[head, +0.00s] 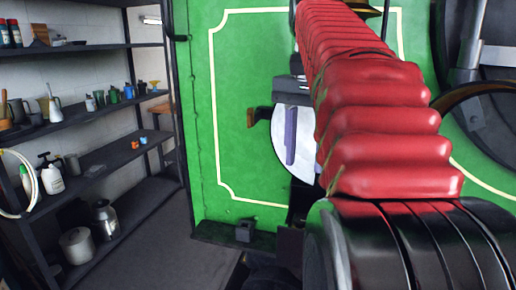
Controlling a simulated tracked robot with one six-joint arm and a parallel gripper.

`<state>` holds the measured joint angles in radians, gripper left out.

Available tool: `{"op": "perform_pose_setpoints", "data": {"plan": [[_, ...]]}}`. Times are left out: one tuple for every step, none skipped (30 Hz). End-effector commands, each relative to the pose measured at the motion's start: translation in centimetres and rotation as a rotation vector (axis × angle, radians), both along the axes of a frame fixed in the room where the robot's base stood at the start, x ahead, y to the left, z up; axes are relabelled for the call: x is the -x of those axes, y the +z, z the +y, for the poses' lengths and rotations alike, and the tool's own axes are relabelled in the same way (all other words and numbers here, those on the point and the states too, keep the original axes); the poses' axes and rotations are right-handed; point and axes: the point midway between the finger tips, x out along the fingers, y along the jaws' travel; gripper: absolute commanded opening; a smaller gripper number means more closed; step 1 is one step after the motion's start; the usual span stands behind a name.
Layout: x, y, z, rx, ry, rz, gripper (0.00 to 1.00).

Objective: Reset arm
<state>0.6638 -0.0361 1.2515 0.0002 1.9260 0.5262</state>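My arm in its red ribbed sleeve rises from the black ribbed joint at the lower right and leaves the frame at the top. Behind the arm stands a green panel (245,65) with a cream border line. Just left of the sleeve is a pale round disc (281,138) with a purple-grey bar across it, partly hidden by the arm. A brown handle (253,117) sticks out left of the disc.
Dark shelves (95,118) along the left wall hold bottles, cups and cans. A metal can (105,220) and a pale pot (76,245) stand on the lowest shelf. Grey floor (165,245) lies open between shelves and panel. Dark round machinery (490,85) fills the right.

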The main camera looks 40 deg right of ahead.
Motion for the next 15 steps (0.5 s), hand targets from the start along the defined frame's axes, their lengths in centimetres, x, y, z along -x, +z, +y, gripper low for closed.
{"op": "perform_pose_setpoints", "data": {"plan": [[0.0,0.0,0.0,0.0,0.0,0.0,0.38],[0.0,0.0,0.0,0.0,0.0,0.0,0.38],[0.0,0.0,0.0,0.0,0.0,0.0,0.38],[0.0,0.0,0.0,0.0,0.0,0.0,0.38],[0.0,0.0,0.0,0.0,0.0,0.0,0.38],[0.0,0.0,0.0,0.001,0.002,-0.001,0.38],[0.0,0.0,0.1,0.001,0.004,-0.002,0.38],[-0.1,-0.1,0.2,0.003,0.009,-0.003,0.38],[-0.1,-0.2,0.4,0.006,0.018,-0.007,0.38],[-0.2,-0.4,0.7,0.007,0.028,-0.009,0.38],[-0.3,-0.6,1.0,0.01,0.041,-0.013,0.38],[-0.5,-0.9,1.4,0.015,0.061,-0.02,0.38],[-0.6,-1.2,1.8,0.02,0.081,-0.026,0.38],[-0.7,-1.6,2.3,0.025,0.103,-0.033,0.38],[-0.9,-2.1,3.0,0.032,0.134,-0.043,0.38]]}}
